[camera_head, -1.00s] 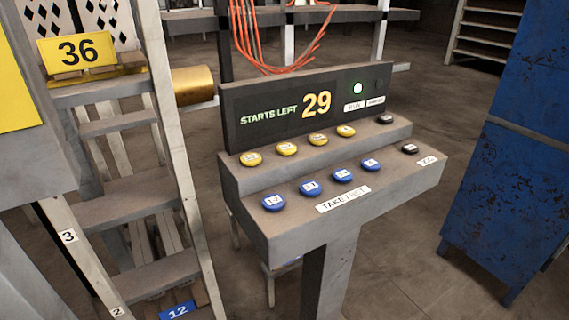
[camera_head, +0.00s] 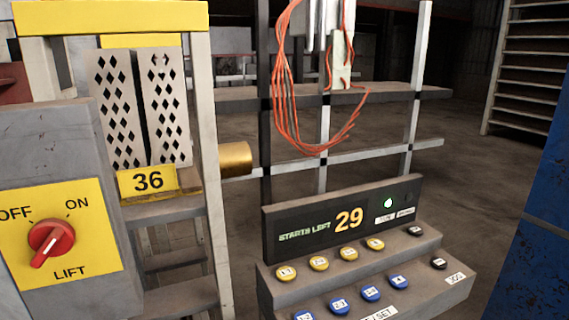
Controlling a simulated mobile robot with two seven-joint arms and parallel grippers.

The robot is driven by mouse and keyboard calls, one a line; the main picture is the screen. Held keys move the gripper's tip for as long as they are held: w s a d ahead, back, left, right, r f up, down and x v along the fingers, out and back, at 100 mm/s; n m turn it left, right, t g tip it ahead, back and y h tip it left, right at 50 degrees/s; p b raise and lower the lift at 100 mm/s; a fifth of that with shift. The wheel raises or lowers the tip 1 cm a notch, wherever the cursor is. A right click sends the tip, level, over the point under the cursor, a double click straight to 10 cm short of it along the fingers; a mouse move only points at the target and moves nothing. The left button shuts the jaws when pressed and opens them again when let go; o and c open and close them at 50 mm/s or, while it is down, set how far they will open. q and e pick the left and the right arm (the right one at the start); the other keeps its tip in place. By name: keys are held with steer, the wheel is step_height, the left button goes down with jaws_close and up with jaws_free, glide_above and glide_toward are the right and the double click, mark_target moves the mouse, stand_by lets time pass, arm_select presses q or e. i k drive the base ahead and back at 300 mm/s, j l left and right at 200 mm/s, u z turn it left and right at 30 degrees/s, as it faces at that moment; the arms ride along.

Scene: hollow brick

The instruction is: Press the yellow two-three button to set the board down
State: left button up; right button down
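A grey console carries a row of yellow round buttons on its upper step. The second yellow button from the left (camera_head: 319,263) may be the two-three one, but its label is too small to read surely. The other yellow buttons are the first (camera_head: 286,273), third (camera_head: 346,253) and fourth (camera_head: 376,244). Blue buttons (camera_head: 370,293) line the lower step, cut off at the bottom left. Two grey perforated boards (camera_head: 167,105) stand upright behind a yellow "36" plate (camera_head: 148,181). Neither gripper is in view.
A yellow OFF/ON LIFT panel (camera_head: 98,245) with a red knob (camera_head: 51,238) stands at the left. Orange cables (camera_head: 283,105) hang behind the console. A brass cylinder (camera_head: 236,159) sticks out beside the ladder-like frame. A blue cabinet (camera_head: 540,220) stands at the right.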

mark_target(318, 263)
steer(key=k+j+u, duration=0.15)
steer(key=j+u, duration=0.55)
steer(key=u, duration=0.15)
steer(key=k+j+u, duration=0.1)
steer(key=j+u, duration=0.3)
steer(key=z, duration=2.2)
